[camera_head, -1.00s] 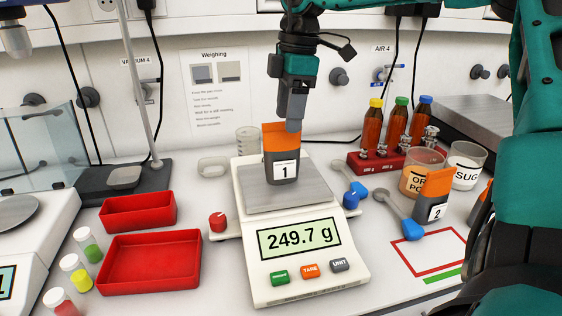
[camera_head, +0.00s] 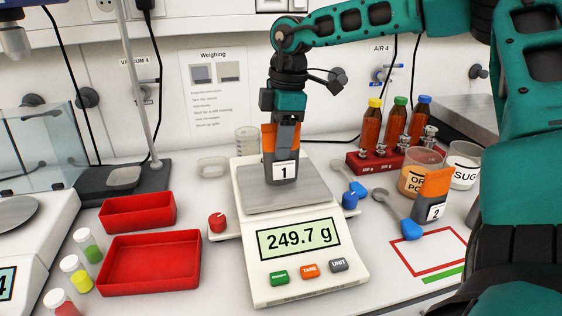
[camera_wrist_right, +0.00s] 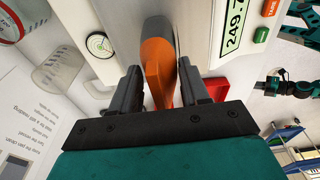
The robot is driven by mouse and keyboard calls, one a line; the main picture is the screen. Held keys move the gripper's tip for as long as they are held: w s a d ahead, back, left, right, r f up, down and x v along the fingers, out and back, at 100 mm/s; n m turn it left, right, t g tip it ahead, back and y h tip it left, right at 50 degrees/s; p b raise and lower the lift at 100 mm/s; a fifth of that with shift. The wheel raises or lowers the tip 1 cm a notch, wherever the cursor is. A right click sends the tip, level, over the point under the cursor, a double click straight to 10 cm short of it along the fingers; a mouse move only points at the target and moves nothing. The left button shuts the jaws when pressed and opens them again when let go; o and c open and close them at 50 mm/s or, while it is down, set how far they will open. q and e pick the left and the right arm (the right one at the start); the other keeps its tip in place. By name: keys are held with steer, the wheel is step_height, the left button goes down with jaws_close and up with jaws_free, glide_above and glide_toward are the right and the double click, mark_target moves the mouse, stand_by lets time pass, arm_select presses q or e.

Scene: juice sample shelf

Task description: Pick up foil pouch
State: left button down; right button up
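A foil pouch labelled 1 (camera_head: 282,172), grey with an orange top, stands upright on the pan (camera_head: 312,193) of the white scale (camera_head: 300,281), which reads 249.7 g. My right gripper (camera_head: 281,143) points down from above at its top. In the right wrist view the right gripper (camera_wrist_right: 158,88) has its fingers apart on either side of the pouch (camera_wrist_right: 157,72), with narrow gaps showing. A second pouch labelled 2 (camera_head: 432,195) stands to the right of the scale. My left gripper appears small and dark in the right wrist view (camera_wrist_right: 277,84); its fingers are unclear.
Red trays (camera_head: 150,264) and several capped vials lie left of the scale. A red rack (camera_head: 378,166) with bottles, labelled beakers (camera_head: 420,173) and blue-tipped scoops (camera_head: 410,229) stand right. A clear beaker (camera_head: 247,140) stands behind the scale.

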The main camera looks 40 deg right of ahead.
jaws_close()
stand_by(0.3)
steer(key=shift+r, duration=0.1)
step_height(320, 180, up, 20)
steer(key=p, duration=0.1)
stand_by(0.5)
